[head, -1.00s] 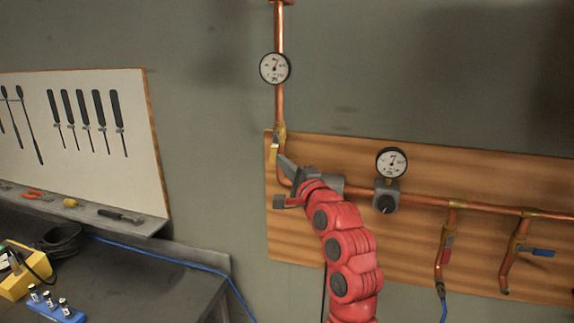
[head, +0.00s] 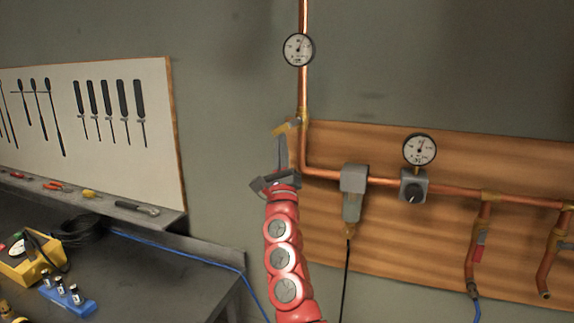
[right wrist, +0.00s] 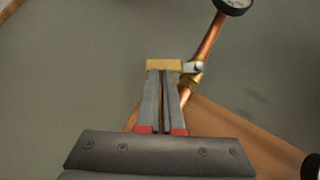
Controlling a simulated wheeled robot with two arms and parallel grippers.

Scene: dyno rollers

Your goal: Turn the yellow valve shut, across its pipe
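The yellow valve handle (head: 284,129) sits on the upright copper pipe (head: 303,95), near the upper left corner of the wooden board. It sticks out to the left, across the pipe, sloping a little down at its free end in the head view. In the right wrist view the yellow handle (right wrist: 163,64) lies level over my fingertips, left of the valve body (right wrist: 193,76). My right gripper (head: 284,136) is just below the handle, fingers pointing up and close together; the fingers (right wrist: 160,76) show only a thin gap. Contact looks likely but is partly hidden. My left gripper is not in view.
A gauge (head: 298,49) is above the valve. A grey filter unit (head: 353,180) and a regulator with a gauge (head: 419,149) are on the horizontal pipe to the right. A workbench (head: 170,275) with a yellow meter (head: 30,262) stands at left. The wall left of the valve is clear.

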